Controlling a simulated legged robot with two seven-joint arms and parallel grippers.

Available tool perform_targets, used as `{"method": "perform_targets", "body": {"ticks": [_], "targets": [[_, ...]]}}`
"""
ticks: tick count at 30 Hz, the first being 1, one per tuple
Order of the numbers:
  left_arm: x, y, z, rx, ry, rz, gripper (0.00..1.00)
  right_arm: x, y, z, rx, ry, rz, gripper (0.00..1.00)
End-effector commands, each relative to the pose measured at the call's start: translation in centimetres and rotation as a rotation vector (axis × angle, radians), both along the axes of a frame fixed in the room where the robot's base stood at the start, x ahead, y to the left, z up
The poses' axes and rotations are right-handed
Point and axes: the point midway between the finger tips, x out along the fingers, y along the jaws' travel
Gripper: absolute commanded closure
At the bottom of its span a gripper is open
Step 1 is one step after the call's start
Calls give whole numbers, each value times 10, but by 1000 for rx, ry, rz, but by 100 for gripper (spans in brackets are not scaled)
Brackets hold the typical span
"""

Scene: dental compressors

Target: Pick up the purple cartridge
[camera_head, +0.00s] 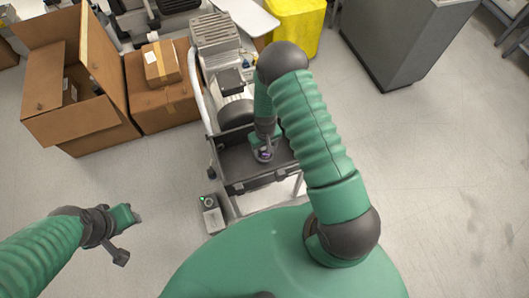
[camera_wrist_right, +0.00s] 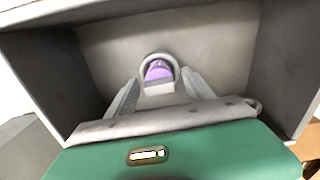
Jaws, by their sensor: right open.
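The purple cartridge (camera_wrist_right: 158,72) shows in the right wrist view inside a grey ring-shaped part, at the back of a dark box-like recess. In the head view a small purple spot (camera_head: 265,154) shows at the tip of my right arm, above the dark tray. My right gripper (camera_wrist_right: 160,92) is open, with one finger on each side of the cartridge; I cannot tell if they touch it. My left gripper (camera_head: 128,232) is at the lower left of the head view, away from the cartridge, with nothing visible in it; its jaw state is unclear.
The dark tray (camera_head: 240,176) is part of a compressor unit (camera_head: 216,36), and its side walls stand close around my right gripper. Cardboard boxes (camera_head: 160,106) stand at the left, a yellow bin (camera_head: 296,28) behind and a grey cabinet (camera_head: 400,45) at the right. The floor at the right is clear.

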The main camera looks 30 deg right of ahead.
Motion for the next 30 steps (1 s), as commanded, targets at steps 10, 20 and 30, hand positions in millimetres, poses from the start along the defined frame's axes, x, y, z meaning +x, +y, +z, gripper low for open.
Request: {"method": "perform_targets", "body": {"ticks": [10,20,30], "targets": [[0,0,0,0,0,-1,61,0,2,1,-4,1,1,81],[0,0,0,0,0,0,61,0,1,1,-2,0,0,100],[0,0,1,0,0,-1,61,1,1,30,-2,-3,1,100]]}}
